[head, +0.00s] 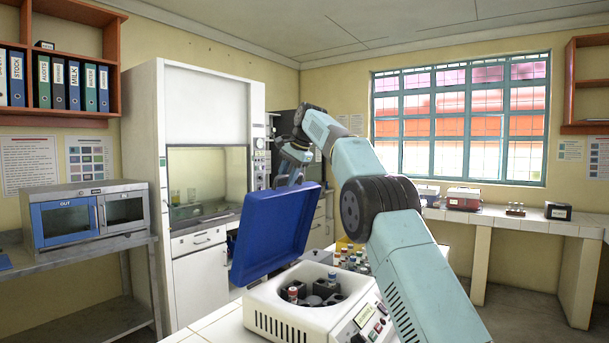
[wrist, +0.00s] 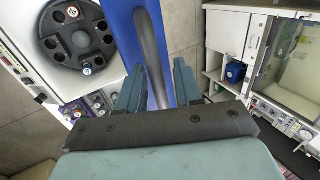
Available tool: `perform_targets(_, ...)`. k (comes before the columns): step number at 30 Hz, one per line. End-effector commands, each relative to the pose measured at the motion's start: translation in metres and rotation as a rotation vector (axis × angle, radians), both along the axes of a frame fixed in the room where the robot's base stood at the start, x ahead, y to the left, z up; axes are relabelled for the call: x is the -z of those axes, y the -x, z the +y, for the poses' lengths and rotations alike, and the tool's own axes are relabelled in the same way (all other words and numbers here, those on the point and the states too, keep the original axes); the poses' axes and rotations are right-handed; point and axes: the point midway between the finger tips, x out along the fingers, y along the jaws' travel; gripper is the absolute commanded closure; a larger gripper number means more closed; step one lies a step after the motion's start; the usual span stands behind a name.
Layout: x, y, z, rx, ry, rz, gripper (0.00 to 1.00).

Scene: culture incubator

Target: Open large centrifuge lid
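The large centrifuge (head: 318,312) is a white box with a round rotor well (head: 318,292) open to view. Its blue lid (head: 275,232) is raised, tilted steeply up and back to the left. My gripper (head: 291,170) is at the lid's upper edge, partly hidden behind it in the head view.
A rack of several capped tubes (head: 352,258) stands behind the centrifuge, under my arm. A fume hood (head: 205,150) is to the left, and a blue-fronted oven (head: 88,215) sits on a side bench. Boxes (head: 463,199) stand on the bench below the window.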

Motion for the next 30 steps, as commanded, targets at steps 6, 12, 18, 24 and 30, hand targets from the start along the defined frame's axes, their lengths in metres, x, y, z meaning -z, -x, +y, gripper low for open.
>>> perform_targets(6, -0.02, 0.006, -0.009, 0.001, -0.001, -0.001, 0.65)
perform_targets(12, -0.029, 0.009, -0.013, 0.0, 0.0, -0.002, 0.65)
perform_targets(18, -0.036, 0.011, -0.016, 0.001, 0.0, -0.002, 0.65)
perform_targets(24, -0.04, 0.014, -0.02, 0.001, 0.0, 0.0, 0.65)
perform_targets(30, -0.041, 0.015, -0.024, 0.003, 0.0, -0.001, 0.65)
